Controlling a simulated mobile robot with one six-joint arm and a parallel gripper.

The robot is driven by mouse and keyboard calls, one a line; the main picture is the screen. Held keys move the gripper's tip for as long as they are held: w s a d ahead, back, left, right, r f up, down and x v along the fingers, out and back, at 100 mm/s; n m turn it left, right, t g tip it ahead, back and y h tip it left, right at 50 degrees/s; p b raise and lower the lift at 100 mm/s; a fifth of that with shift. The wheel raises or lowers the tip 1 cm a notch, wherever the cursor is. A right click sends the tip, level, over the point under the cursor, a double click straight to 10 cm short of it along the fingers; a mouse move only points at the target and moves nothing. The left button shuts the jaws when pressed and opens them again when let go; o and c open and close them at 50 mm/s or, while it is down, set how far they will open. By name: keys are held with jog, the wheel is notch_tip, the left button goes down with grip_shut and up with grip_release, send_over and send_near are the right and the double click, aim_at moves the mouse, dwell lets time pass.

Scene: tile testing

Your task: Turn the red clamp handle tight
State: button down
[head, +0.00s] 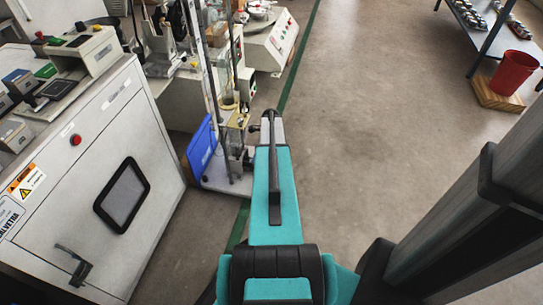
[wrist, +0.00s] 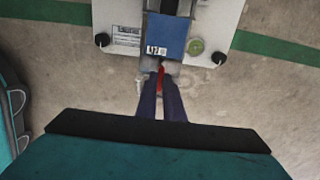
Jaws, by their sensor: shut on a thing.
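The red clamp handle (wrist: 160,82) shows as a narrow red strip between the two dark fingers of my gripper (wrist: 160,70) in the wrist view. The gripper is shut on it, and the fingers cover most of it. The handle lies just below the blue block (wrist: 168,38) of the test machine, which stands on a pale base plate (wrist: 228,22). In the head view the tall, narrow test machine (head: 236,135) is beyond my teal arm. The red handle and my fingers cannot be made out there.
A white cabinet (head: 75,175) with a dark window and a protruding handle stands at the left. A blue panel (head: 202,147) leans by the machine. The grey floor to the right is clear up to a red bucket (head: 513,72) on a wooden board near a shelf table (head: 484,38).

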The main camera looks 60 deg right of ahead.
jog(key=c, duration=2.1)
grip_release()
jog(key=shift+r, duration=0.15)
jog(key=shift+r+p, duration=2.35)
jog(key=shift+r, duration=1.05)
